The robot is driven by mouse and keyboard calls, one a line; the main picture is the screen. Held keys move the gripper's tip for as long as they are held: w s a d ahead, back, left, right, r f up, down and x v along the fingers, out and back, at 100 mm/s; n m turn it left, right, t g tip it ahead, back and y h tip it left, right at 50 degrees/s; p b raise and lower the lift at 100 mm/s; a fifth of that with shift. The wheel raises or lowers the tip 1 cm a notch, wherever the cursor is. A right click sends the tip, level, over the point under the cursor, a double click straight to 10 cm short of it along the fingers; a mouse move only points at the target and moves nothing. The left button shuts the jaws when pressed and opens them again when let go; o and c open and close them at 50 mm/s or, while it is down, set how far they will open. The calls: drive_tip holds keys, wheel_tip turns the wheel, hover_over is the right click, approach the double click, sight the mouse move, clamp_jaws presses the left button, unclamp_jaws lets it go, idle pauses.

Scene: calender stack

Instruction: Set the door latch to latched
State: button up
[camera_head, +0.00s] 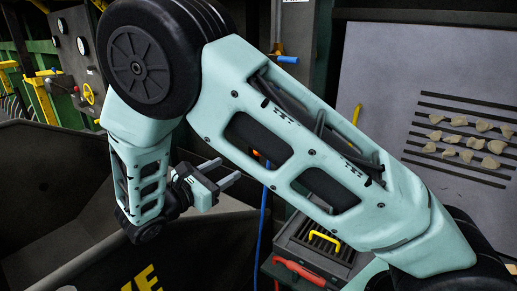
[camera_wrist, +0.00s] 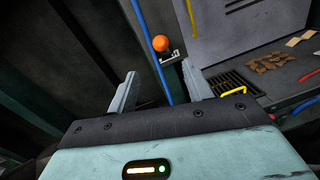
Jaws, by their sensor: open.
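My gripper (camera_head: 222,172) is open and empty in the head view, beneath my own forearm, with its fingers pointing right. In the wrist view my gripper (camera_wrist: 160,74) shows two spread fingers with nothing between them. Ahead of them is an orange ball knob (camera_wrist: 160,43) by a small dark bracket (camera_wrist: 169,57), apart from the fingers. It may belong to the door latch; I cannot tell for certain, nor read its setting. In the head view a blue-gripped handle (camera_head: 288,59) sits on a dark upright; my arm hides much of the area below it.
A blue hose (camera_head: 263,225) hangs near my gripper. A yellow handle (camera_head: 325,238) and a red handle (camera_head: 299,271) are at a dark grated box. A grey panel (camera_head: 380,80) with slots and pale chips stands right. A dark bin (camera_head: 60,165) is left.

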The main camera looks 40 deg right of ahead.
drive_tip(key=p+x, duration=0.4)
drive_tip(key=x, duration=1.2)
drive_tip(key=shift+c, duration=0.2)
clamp_jaws()
drive_tip(key=shift+r, duration=0.1)
